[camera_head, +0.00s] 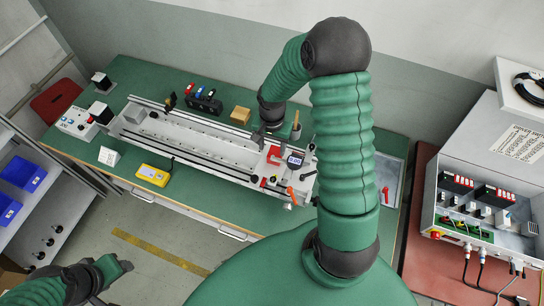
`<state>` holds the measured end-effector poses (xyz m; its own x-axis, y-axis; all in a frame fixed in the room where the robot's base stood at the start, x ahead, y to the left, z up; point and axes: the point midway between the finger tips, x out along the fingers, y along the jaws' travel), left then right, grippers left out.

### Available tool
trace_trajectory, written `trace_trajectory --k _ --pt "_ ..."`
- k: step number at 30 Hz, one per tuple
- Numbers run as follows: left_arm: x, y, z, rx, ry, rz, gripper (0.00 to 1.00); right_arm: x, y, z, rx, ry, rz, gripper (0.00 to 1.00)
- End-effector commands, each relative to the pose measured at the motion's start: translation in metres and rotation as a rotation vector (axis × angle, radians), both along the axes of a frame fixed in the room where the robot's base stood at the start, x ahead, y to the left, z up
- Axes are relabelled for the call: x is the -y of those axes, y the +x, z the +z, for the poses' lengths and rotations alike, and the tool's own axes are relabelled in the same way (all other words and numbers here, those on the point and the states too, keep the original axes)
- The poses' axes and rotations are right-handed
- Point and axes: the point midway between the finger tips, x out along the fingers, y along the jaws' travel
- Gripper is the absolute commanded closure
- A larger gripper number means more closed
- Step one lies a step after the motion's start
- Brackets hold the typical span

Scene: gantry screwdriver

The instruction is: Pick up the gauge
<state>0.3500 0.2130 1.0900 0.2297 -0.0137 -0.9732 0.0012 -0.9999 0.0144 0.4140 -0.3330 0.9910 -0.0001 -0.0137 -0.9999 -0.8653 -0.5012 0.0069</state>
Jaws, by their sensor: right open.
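A small device with a dark, lit display, which looks like the gauge (295,159), sits on the right end carriage of the silver gantry rail (195,147). My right gripper (270,138) points down over the carriage, just left of and behind the gauge, open and apart from it. Its fingertips are small and dark in this view. My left gripper (122,268) is low at the lower left, away from the bench, and its jaws are too unclear to read.
The gantry lies on a green workbench (225,205). A yellow device (152,175) lies in front of the rail; a tan block (240,115) and several coloured-top items (203,98) stand behind. An orange-handled lever (291,196) is near the gauge. An electrical box (480,210) stands right.

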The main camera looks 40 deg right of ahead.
Motion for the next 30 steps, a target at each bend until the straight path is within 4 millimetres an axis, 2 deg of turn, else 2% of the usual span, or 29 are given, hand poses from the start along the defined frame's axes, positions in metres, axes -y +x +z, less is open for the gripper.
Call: trace_trajectory --k 5,12,20,30 --pt "0.0 0.0 0.002 0.001 0.0 -0.001 0.48 0.004 -0.002 -0.021 -0.002 0.005 0.0 0.45" --pt "0.001 0.0 0.005 0.001 0.0 -0.002 0.48 -0.001 -0.002 -0.061 -0.001 -0.001 0.001 0.45" --pt "0.0 0.0 0.005 0.0 0.0 -0.001 0.48 -0.002 0.0 -0.067 0.001 -0.004 0.001 0.45" --pt "0.0 0.0 0.005 0.0 0.0 -0.001 0.48 0.002 -0.001 -0.068 0.002 0.001 0.0 0.89"
